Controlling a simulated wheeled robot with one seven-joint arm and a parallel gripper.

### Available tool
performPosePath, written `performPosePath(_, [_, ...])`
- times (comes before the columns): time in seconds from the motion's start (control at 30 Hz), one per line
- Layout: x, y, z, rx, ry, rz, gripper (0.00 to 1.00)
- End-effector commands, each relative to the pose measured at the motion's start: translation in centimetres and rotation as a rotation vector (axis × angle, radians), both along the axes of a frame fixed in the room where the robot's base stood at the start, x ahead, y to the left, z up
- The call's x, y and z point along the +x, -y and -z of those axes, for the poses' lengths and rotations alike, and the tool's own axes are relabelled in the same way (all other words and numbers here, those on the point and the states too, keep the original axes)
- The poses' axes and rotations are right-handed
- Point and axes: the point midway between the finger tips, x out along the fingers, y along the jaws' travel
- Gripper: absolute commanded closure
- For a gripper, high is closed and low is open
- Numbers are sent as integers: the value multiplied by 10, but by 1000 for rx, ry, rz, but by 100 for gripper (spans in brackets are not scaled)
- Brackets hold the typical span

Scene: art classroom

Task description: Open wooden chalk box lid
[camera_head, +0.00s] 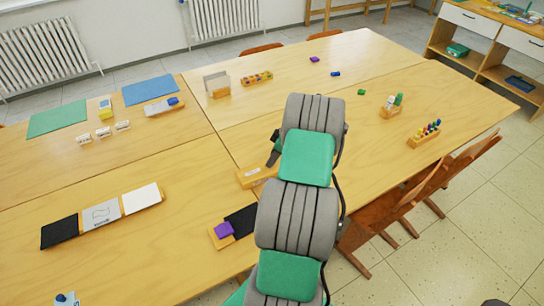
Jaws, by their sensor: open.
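A small light-wood box (247,182) with a pale label or mark on top lies on the table, just left of my arm; it looks like the chalk box. Its right end is hidden behind my arm, and I cannot make out the lid's edge or whether it is raised. My gripper (272,158) is a dark shape at the end of the arm, above or beside the right part of the box. It is open with nothing seen in it. Much of it is hidden by the arm, and I cannot tell whether it touches the box.
A wooden tray with a purple block (223,229) and a black pad (241,220) lies left of my arm. Black, grey and white panels (101,214) lie further left. A peg holder (424,133) stands right. Chairs (388,206) line the right edge. The table middle is fairly clear.

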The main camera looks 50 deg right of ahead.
Motion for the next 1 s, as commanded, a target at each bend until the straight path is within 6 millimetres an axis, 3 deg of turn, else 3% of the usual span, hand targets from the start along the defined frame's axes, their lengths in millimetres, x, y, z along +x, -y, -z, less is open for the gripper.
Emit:
performPosePath(0.33, [4,-2,9,-1,0,0,59])
performPosePath(0.83, [4,-2,8,-1,-1,1,100])
performPosePath(1.0, [4,-2,8,0,0,1,100])
